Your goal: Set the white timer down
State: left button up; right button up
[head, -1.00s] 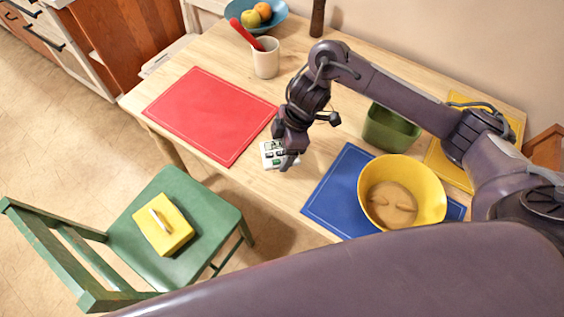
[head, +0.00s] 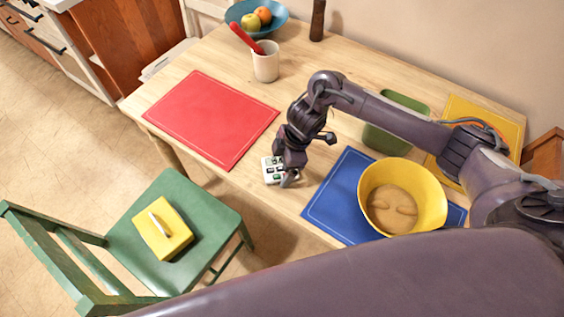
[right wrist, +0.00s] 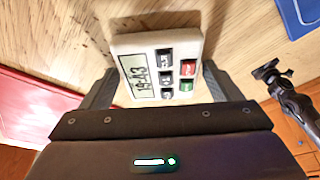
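The white timer (head: 268,171) is at the near edge of the wooden table, between the red and blue mats. It has a display and several dark, red and green buttons. My right gripper (head: 284,178) comes down over it and partly covers it. In the right wrist view the timer (right wrist: 155,66) sits between the two fingers of my right gripper (right wrist: 160,88), which are closed against its sides. I cannot tell whether the timer touches the table. My left gripper is out of view.
The red mat (head: 210,118) lies left and the blue mat (head: 335,192) right, with a yellow bowl (head: 434,196) on it. A green container (head: 388,138), a cup (head: 266,66) and a fruit bowl (head: 280,18) stand farther back. Bare wood lies behind the timer. A green chair (head: 205,215) stands in front.

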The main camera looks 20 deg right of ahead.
jog(key=shift+o, duration=1)
jog(key=shift+r, duration=0.25)
jog(key=p+v, duration=0.1)
jog(key=v, duration=1.1)
jog(key=shift+s+f, duration=0.1)
jog(key=shift+f, duration=0.05)
